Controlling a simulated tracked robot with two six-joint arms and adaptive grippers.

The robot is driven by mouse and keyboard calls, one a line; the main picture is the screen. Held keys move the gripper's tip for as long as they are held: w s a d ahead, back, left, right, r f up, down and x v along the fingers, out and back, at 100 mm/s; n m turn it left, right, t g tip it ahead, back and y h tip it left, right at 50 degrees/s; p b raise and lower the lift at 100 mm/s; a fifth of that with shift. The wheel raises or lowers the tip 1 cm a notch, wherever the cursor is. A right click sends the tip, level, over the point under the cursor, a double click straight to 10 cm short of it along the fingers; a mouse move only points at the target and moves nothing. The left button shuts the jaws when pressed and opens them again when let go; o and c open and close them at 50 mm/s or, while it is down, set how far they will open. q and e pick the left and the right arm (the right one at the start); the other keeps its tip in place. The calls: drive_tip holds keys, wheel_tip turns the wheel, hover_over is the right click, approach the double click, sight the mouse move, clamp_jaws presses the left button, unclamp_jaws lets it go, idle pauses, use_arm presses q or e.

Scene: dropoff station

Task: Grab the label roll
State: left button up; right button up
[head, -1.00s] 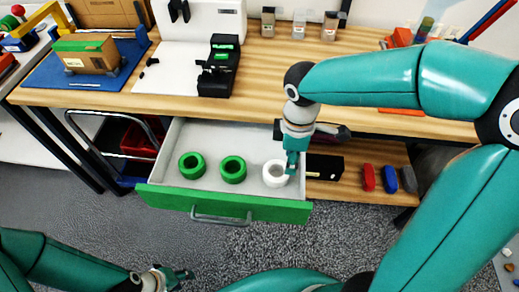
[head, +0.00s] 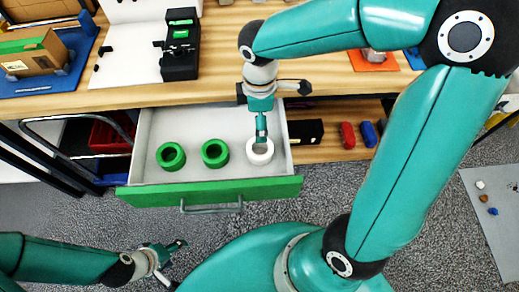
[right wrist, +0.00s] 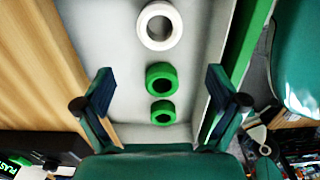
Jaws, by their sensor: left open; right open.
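Three rolls stand in the open drawer (head: 190,122). A white roll (head: 262,161) is at its right end, and two green rolls (head: 171,166) (head: 215,163) are left of it. My right gripper (head: 261,133) points down at the back edge of the white roll, partly covering it; contact cannot be told. In the right wrist view its fingers (right wrist: 159,76) are spread wide with nothing between them. There the white roll (right wrist: 159,45) lies beyond the fingertips at the top. My left gripper (head: 172,252) is open and empty over the floor in front of the drawer.
The drawer has a green front (head: 150,195) with a grey handle (head: 211,208). The wooden bench top (head: 120,97) overhangs behind it. A black box (head: 304,132), red block (head: 347,135) and blue block (head: 369,134) sit on the lower shelf at right.

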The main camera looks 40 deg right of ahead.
sight(260, 153)
wheel_tip(260, 153, down, 16)
drive_tip(key=shift+r+b, duration=0.25)
drive_tip(key=shift+b, duration=0.65)
drive_tip(key=c, duration=1.1)
drive_tip(key=shift+r, duration=0.15)
drive_tip(key=shift+c, duration=0.2)
